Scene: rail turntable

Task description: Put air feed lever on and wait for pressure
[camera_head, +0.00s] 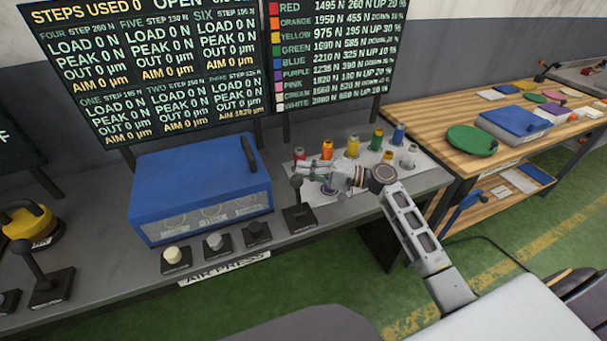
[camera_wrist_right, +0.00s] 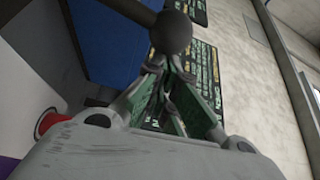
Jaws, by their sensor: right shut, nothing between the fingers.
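A black lever (camera_head: 297,184) with a ball knob stands nearly upright on a dark base (camera_head: 299,218), right of the blue press box (camera_head: 200,175). No label on the lever is readable, so I cannot tell for sure that it is the air feed. My right gripper (camera_head: 307,170) is shut and empty, with its fingertips close to the knob on its right side. In the right wrist view the knob (camera_wrist_right: 171,33) sits just beyond the shut fingertips (camera_wrist_right: 170,65); I cannot tell whether they touch. Round dials (camera_head: 208,217) show faintly on the box front. My left gripper is out of view.
Several knobs (camera_head: 214,243) line the bench front above an AIR PRESS label (camera_head: 224,268). Coloured weights (camera_head: 353,145) stand behind my right gripper. Another black lever (camera_head: 32,263) is at far left. A wooden table (camera_head: 410,115) stands at right.

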